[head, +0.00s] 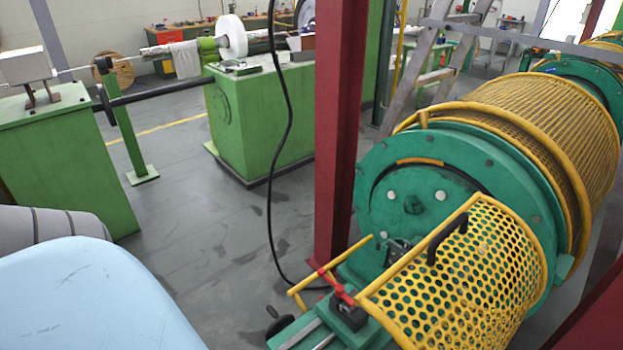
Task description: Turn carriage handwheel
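A small black handwheel (281,327) with a short knob shows low in the view, at the left end of the carriage rails. It is seen at a steep angle, and part of it is hidden behind the carriage parts. The carriage (348,312) sits on pale rails (309,331) and has a red cross-shaped handle (336,285) on top. Neither of my grippers is in view, and nothing is seen touching the handwheel.
A yellow perforated guard (463,275) with a black handle stands right of the carriage, before the green strander drum (385,203). A dark red post (342,130) rises behind the carriage. A black cable (270,215) hangs to the floor. Open grey floor (205,235) lies left.

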